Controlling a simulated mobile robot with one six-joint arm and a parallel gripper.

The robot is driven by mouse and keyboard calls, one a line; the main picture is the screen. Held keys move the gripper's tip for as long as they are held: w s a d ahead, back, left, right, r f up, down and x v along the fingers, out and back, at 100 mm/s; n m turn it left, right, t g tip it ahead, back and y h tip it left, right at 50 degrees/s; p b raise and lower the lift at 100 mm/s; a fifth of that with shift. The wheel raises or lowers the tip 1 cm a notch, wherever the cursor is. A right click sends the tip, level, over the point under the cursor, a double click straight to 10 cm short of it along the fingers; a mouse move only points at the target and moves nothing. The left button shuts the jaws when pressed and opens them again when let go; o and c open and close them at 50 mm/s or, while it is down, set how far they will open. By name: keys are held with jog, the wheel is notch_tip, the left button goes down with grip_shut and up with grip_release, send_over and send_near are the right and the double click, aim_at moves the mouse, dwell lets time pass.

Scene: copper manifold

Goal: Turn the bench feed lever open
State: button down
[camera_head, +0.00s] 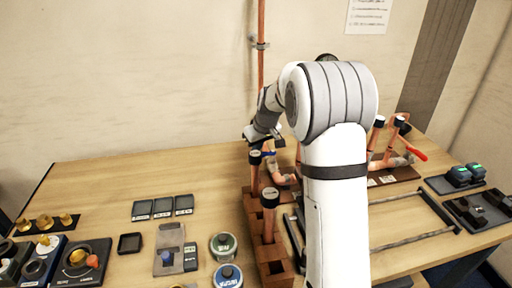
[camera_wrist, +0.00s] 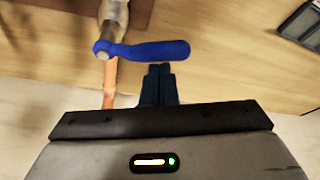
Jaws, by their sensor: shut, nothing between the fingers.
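A blue lever (camera_wrist: 150,51) extends to the right from its pivot on a metal valve body (camera_wrist: 115,12) in the wrist view. A copper pipe (camera_wrist: 109,85) runs below the pivot. My gripper (camera_wrist: 160,70) is shut and empty, its dark fingertips right at the lever's near edge, towards its free end. I cannot tell whether they touch. In the head view, my gripper (camera_head: 262,136) is just above a small blue part of the lever (camera_head: 268,152), and my arm hides much of the valve.
A red lever (camera_head: 417,154) sits on copper pipework at the right. A wooden rack (camera_head: 274,252) with upright capped copper tubes stands in front of the valve. A vertical copper pipe (camera_head: 261,60) runs up the wall. Gauges, tiles and fittings lie at the left; bare bench lies behind them.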

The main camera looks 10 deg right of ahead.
aim_at(264, 153)
jog(key=shift+s+d+n+b, duration=0.1)
jog(key=shift+s+n+b, duration=0.3)
jog(key=shift+n+b, duration=0.5)
jog(key=shift+s+d+f+n+g+y+b, duration=0.15)
jog(key=shift+s+n+y+b, duration=0.1)
jog(key=shift+n+b, duration=0.3)
jog(key=shift+s+d+f+n+g+y+b, duration=0.15)
jog(key=shift+s+n+y+b, duration=0.15)
jog(key=shift+b, duration=0.4)
jog(key=n, duration=0.1)
jog(key=s+b, duration=0.1)
jog(key=n+b, duration=0.1)
jog(key=shift+s+d+r+n+g+y, duration=0.2)
jog(key=shift+d+r+n+g+y, duration=0.1)
jog(key=shift+d+n, duration=0.1)
jog(key=shift+s, duration=0.1)
